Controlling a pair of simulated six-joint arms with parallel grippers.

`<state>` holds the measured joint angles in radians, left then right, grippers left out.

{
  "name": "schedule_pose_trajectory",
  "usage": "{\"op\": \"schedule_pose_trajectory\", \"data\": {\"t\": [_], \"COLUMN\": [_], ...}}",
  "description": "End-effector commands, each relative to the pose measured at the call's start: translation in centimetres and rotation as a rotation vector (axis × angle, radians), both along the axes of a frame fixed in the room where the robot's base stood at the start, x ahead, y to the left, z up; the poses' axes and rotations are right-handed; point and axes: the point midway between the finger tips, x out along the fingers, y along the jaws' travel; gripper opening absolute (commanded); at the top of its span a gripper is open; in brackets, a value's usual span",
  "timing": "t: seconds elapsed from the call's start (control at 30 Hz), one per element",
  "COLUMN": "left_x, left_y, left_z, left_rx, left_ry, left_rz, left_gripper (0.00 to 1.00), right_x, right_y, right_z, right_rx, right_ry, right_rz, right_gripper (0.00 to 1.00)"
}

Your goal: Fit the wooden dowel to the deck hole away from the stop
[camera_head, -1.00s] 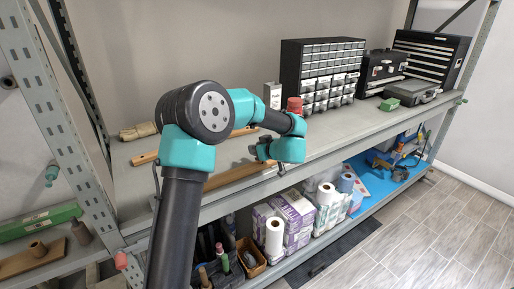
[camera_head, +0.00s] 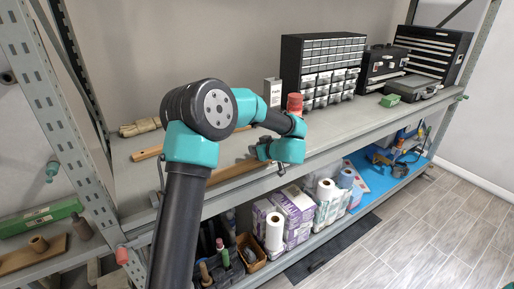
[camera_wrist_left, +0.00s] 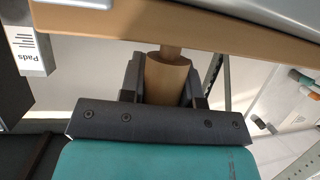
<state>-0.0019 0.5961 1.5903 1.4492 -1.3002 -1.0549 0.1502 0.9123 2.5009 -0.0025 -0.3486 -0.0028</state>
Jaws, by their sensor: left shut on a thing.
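The wooden dowel (camera_wrist_left: 166,80) is held between the fingers of my left gripper (camera_wrist_left: 166,88), which is shut on its thick body. Its narrower end (camera_wrist_left: 171,51) points up to the edge of a wooden board (camera_wrist_left: 225,38) across the top of the left wrist view. I cannot tell whether that end is touching the board or in a hole. In the head view my left gripper (camera_head: 264,151) is over the front of the shelf, beside a long wooden strip (camera_head: 232,172). The dowel is not clear there. I cannot make out the deck hole or the stop. My right gripper is not in view.
The grey shelf (camera_head: 345,130) holds a red jar (camera_head: 295,104), a Pads box (camera_head: 272,93), a drawer cabinet (camera_head: 320,70) and toolboxes (camera_head: 430,60). A rack upright (camera_head: 75,130) stands left. Paper rolls (camera_head: 274,232) and boxes are on the lower shelf.

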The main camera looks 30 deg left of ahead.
Motion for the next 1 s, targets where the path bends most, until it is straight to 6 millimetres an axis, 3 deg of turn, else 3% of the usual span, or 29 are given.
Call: {"op": "schedule_pose_trajectory", "data": {"t": [0.5, 0.53, 0.83, 1.0], "left_x": [-0.02, -0.02, -0.01, -0.01], "left_y": [0.01, 0.02, 0.01, 0.00], "left_z": [-1.00, -1.01, -0.98, -0.97], "left_rx": [0.000, 0.000, 0.000, 0.000], "left_ry": [0.000, -0.001, -0.001, 0.000], "left_rz": [0.000, 0.000, 0.000, 0.000], "left_gripper": [0.04, 0.31, 0.60, 0.60], "right_x": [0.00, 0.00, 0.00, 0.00], "right_y": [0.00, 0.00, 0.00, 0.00], "right_z": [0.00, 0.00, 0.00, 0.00], "right_rx": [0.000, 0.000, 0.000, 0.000], "right_ry": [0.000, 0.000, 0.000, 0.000], "right_rz": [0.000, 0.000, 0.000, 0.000], "right_gripper": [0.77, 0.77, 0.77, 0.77]}}
